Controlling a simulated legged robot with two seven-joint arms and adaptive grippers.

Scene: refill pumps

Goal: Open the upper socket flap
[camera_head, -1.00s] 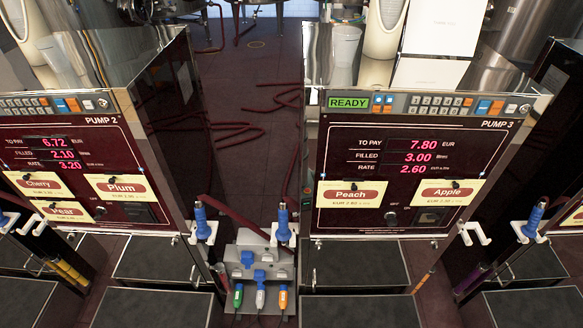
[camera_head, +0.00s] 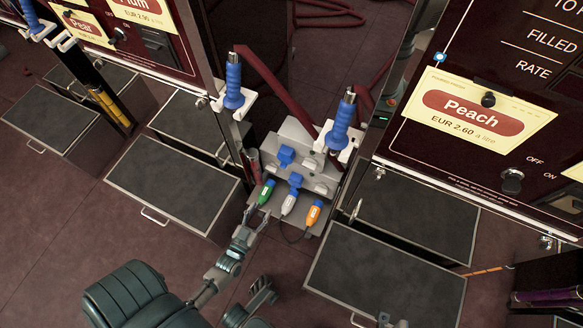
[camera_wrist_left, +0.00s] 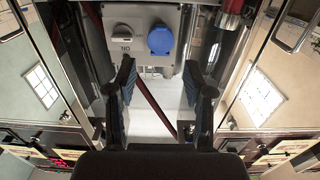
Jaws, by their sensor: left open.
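The grey socket box (camera_head: 320,140) stands between two pumps in the head view. Its upper flap (camera_head: 286,156) is blue and looks shut; a second blue flap (camera_head: 295,180) sits below it. My left gripper (camera_head: 262,255) is open and empty, in front of and below the box, apart from both flaps. In the left wrist view its fingers (camera_wrist_left: 158,85) are spread, with a round blue flap (camera_wrist_left: 160,40) beyond them; I cannot tell which flap this is. A small grey part at the bottom edge may be my right gripper; its fingers cannot be made out.
Green (camera_head: 266,192), white (camera_head: 289,202) and orange (camera_head: 313,213) plugs stand along the box's front. Blue-handled nozzles (camera_head: 233,85) (camera_head: 342,122) flank the box. Dark-topped drawers (camera_head: 175,185) (camera_head: 385,280) lie on both sides, with a floor gap between.

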